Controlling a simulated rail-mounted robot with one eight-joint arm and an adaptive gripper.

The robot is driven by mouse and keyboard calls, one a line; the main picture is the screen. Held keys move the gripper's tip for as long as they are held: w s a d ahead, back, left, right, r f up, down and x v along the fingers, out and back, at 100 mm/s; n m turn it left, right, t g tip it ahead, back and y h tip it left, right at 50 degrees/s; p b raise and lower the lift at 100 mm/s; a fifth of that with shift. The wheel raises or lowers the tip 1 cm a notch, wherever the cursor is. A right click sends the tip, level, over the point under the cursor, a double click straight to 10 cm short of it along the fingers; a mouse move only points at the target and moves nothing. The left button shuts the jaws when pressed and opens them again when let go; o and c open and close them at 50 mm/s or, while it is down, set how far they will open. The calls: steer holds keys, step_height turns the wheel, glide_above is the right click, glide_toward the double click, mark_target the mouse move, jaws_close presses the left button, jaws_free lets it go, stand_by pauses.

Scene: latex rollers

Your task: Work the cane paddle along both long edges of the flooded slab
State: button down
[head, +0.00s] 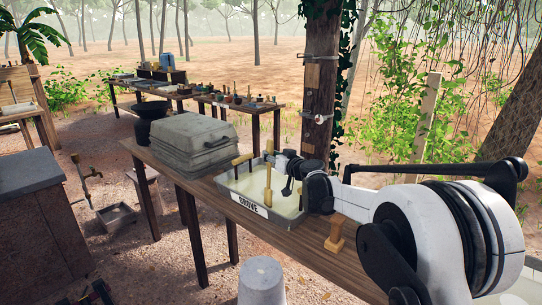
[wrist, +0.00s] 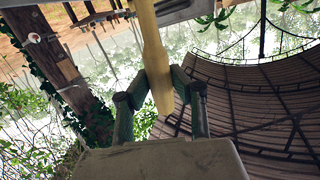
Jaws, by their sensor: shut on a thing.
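A shallow grey tray (head: 232,203) labelled GROVE stands on the wooden bench, holding a pale milky liquid or slab (head: 284,203). A yellow cane paddle (head: 268,186) stands nearly upright at the tray; its lower end meets the pale surface. My gripper (head: 288,186) is over the tray's right part, beside that paddle. In the wrist view, my gripper (wrist: 158,80) is shut on the yellow paddle (wrist: 151,40), with one dark finger on each side. The fingertip contact is too small to make out in the head view.
Yellow handles (head: 242,159) show at the tray's back edge. A post (head: 318,90) rises behind.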

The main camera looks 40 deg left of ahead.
mark_target(270, 142)
steer(key=shift+f, duration=0.15)
stand_by(0.4)
stand_by(0.4)
steer(key=shift+r+p, duration=0.7)
steer(key=shift+r, duration=1.85)
